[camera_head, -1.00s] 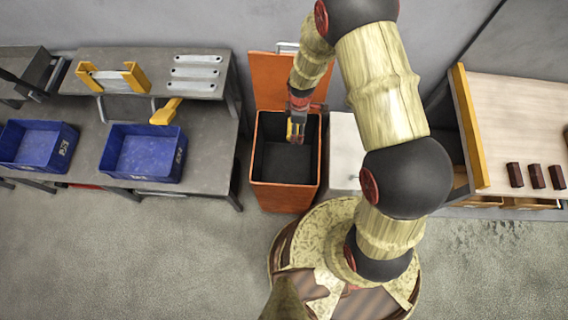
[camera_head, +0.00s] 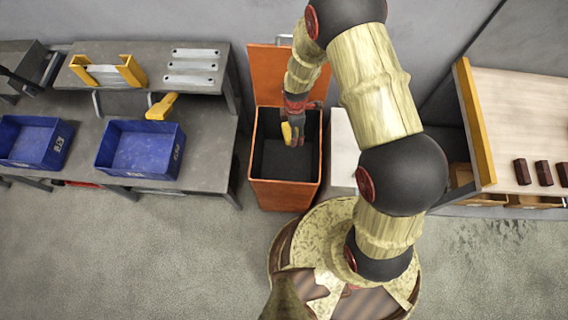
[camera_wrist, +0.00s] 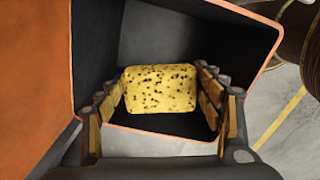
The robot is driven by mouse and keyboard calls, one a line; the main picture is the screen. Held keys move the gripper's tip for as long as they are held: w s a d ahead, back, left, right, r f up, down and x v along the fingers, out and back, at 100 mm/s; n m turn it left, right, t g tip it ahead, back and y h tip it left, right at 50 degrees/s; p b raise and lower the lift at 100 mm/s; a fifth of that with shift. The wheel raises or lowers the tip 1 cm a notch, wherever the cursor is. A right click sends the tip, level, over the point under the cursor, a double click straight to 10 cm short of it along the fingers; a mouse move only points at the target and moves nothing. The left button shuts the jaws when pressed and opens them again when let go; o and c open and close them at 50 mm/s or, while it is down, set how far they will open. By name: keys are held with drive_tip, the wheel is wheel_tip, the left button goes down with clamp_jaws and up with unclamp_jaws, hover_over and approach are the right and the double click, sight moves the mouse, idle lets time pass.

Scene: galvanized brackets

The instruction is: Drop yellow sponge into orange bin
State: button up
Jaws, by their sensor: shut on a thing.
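The yellow sponge (camera_wrist: 161,88) is speckled with dark pores and sits between the fingers of my gripper (camera_wrist: 162,100) in the wrist view. In the head view my gripper (camera_head: 293,134) is shut on it over the open top of the orange bin (camera_head: 286,195), near the back. The sponge shows there only as a small yellow patch, partly hidden by the fingers. The bin's dark inside lies beneath the sponge in the wrist view, where the orange bin rim (camera_wrist: 270,62) also shows. The bin's lid (camera_head: 280,75) stands open at the back.
Two blue crates (camera_head: 140,170) (camera_head: 38,160) stand on the grey workbench at left. A yellow tool (camera_head: 162,106) lies behind one. A pale cabinet (camera_head: 343,150) is right of the bin. A wooden table (camera_head: 520,110) with dark red blocks stands at far right.

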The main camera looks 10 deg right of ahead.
drive_tip(key=shift+f, duration=0.4)
drive_tip(key=o, duration=1.3)
drive_tip(key=shift+o, duration=0.6)
drive_tip(key=shift+r, duration=0.15)
wheel_tip(320, 180, up, 12)
